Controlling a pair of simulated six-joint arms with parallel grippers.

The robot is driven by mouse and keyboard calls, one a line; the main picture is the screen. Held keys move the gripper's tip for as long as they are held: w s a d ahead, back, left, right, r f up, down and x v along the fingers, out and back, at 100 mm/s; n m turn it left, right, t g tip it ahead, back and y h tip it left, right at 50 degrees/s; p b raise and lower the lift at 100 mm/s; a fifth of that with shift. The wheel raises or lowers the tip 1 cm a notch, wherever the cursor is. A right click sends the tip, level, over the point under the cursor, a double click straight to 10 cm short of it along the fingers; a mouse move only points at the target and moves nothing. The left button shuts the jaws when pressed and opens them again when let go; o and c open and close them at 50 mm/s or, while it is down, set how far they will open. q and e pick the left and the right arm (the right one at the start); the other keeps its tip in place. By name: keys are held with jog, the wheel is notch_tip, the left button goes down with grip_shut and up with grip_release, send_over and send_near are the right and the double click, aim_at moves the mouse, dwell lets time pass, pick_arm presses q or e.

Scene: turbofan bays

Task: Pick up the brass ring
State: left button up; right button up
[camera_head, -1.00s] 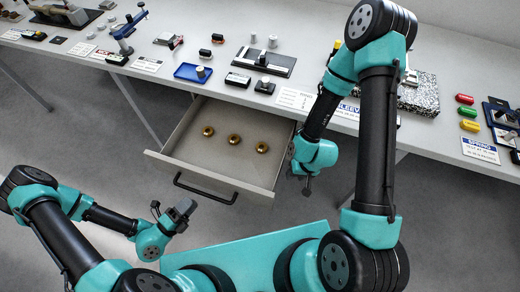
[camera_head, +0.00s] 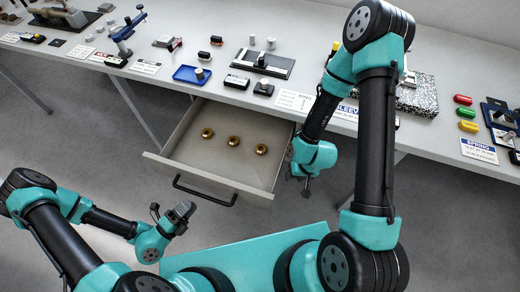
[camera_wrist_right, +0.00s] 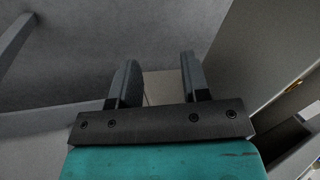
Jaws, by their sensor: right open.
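Three brass rings lie in a row in the open drawer: a left brass ring (camera_head: 207,133), a middle brass ring (camera_head: 233,140) and a right brass ring (camera_head: 261,149). My right gripper (camera_head: 306,191) hangs just right of the drawer, apart from the rings. In the right wrist view its two fingers (camera_wrist_right: 157,82) are spread with nothing between them. A small brass-coloured piece (camera_wrist_right: 295,86) shows at that view's right edge. My left gripper (camera_head: 182,214) is in front of the drawer, below its handle, away from the rings; its jaw opening is too small to judge.
The drawer (camera_head: 165,164) is pulled out from under the long table (camera_head: 350,60), with a black handle (camera_head: 205,190) in front. Above it on the table are a blue tray (camera_head: 192,75), a black plate with a peg (camera_head: 263,63), and white label cards. The floor around the drawer is clear.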

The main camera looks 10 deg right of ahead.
pick_arm(q)
jog(key=o, duration=0.7)
